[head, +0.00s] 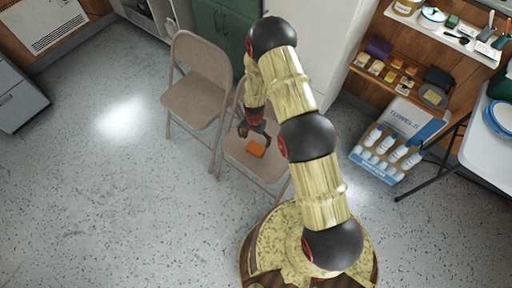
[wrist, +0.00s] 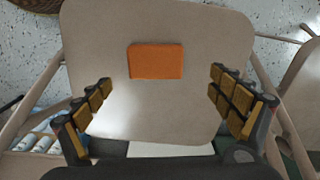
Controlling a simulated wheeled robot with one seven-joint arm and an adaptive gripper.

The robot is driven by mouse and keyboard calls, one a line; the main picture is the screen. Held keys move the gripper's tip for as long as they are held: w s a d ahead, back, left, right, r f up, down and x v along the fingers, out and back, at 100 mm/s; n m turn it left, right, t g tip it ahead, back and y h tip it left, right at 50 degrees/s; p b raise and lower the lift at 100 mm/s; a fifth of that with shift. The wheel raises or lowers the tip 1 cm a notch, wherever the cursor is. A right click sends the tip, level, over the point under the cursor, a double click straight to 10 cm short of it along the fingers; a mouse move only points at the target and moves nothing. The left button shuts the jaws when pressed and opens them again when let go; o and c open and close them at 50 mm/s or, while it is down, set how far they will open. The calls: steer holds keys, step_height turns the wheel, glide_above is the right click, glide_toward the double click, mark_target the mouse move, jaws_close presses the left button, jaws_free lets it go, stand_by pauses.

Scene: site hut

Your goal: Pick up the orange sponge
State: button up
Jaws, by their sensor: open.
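The orange sponge (head: 255,148) lies flat on the seat of a beige folding chair (head: 239,158) in the head view. In the wrist view the sponge (wrist: 155,61) is a plain orange block on the bare chair seat (wrist: 205,30). My gripper (head: 257,133) is over the seat, close beside the sponge in the head view. In the wrist view my gripper (wrist: 162,92) is open, with its fingers wide apart and nothing between them. The sponge lies ahead of the fingertips, near the middle between the two sides. My arm hides part of the chair's back.
A second beige folding chair (head: 195,97) stands just left. A green cabinet (head: 222,32) and a white cabinet (head: 320,45) stand behind. A box of white bottles (head: 383,155) and a table (head: 483,150) are at right. Floor at left is clear.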

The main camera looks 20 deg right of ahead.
mark_target(256, 147)
steer(key=shift+f, duration=0.3)
step_height(256, 147, down, 2)
steer(key=shift+d+f+b, duration=0.1)
steer(key=shift+f+b, duration=0.1)
steer(key=shift+b, duration=0.3)
steer(key=f+b, duration=0.1)
steer(key=f, duration=0.1)
steer(key=f+b, duration=0.1)
steer(key=f, duration=0.1)
steer(key=shift+s+d, duration=0.15)
steer(key=shift+s, duration=0.25)
steer(key=shift+f, duration=0.5)
steer(key=shift+c, duration=0.6)
steer(key=c, duration=0.9)
